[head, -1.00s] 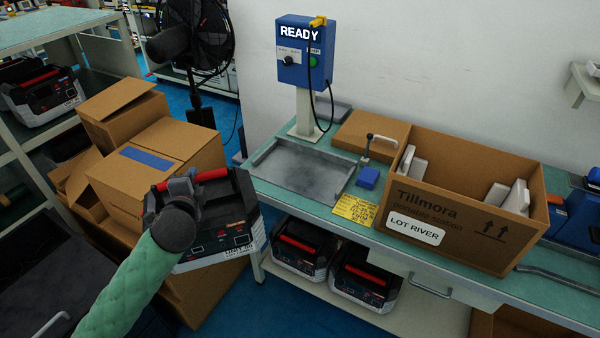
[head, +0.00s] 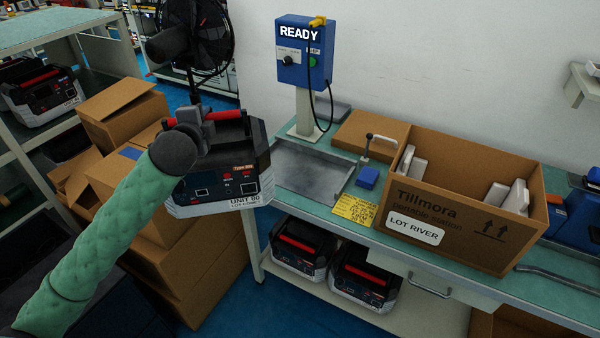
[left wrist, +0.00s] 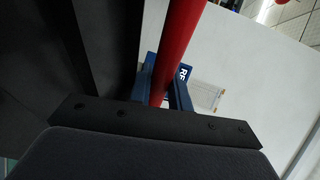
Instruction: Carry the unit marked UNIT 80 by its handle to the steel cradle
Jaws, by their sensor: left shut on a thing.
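The unit marked UNIT 80 (head: 222,182) is a black and white box with a red top handle (head: 226,115). It hangs level in the air at the left end of the bench in the head view. My left gripper (head: 194,120) is shut on the handle from above; the red bar (left wrist: 178,45) also fills the middle of the left wrist view. The steel cradle (head: 308,172) is a shallow grey tray on the bench, right of the unit. It looks empty, and the unit hides part of its left side. My right gripper is not in view.
A blue READY box (head: 306,55) on a post stands behind the cradle. A toggle clamp (head: 368,147), a blue block (head: 367,177) and a large cardboard box (head: 465,210) lie to its right. Cartons (head: 115,185) and a fan (head: 193,40) are at left. Similar units (head: 365,276) sit below.

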